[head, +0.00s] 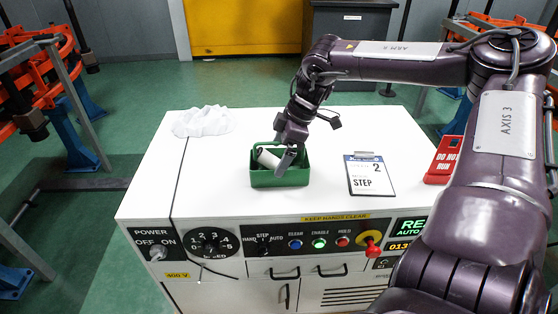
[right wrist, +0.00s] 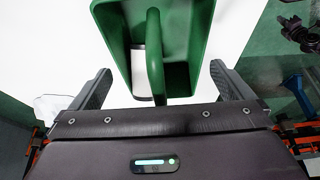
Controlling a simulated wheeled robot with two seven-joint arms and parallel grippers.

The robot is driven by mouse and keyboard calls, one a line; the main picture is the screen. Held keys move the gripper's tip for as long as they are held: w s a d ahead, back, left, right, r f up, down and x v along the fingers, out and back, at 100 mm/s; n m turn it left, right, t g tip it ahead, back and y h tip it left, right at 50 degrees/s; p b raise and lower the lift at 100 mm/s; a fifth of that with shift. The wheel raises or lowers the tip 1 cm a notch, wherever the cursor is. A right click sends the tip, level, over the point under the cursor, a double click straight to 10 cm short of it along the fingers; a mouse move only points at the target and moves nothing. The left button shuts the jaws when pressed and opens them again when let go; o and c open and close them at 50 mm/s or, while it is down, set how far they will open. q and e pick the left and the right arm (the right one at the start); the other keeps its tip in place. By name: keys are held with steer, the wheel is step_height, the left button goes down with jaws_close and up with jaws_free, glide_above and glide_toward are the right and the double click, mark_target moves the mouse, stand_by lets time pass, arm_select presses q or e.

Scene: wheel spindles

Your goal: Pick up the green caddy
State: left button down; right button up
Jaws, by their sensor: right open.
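The green caddy (head: 280,178) stands on the white cabinet top, an open box with a white cylindrical item (head: 266,158) lying inside it. My right gripper (head: 288,155) is over the caddy in the head view and covers part of it. In the right wrist view the caddy's green handle bar (right wrist: 155,60) runs across the box between the two fingers. The right gripper (right wrist: 160,88) is open, with its fingers apart on either side and not touching the handle. My left gripper is not in view.
A crumpled white cloth (head: 202,121) lies at the back left of the white top (head: 220,190). A clipboard (head: 370,175) and a red sign (head: 444,160) lie to the right. A control panel with a red knob (head: 370,244) runs along the front.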

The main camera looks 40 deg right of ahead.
steer(key=shift+w+a+f, duration=0.15)
steer(key=shift+f, duration=0.4)
steer(key=c, duration=0.9)
steer(key=shift+c, duration=0.3)
steer(key=shift+r, duration=0.15)
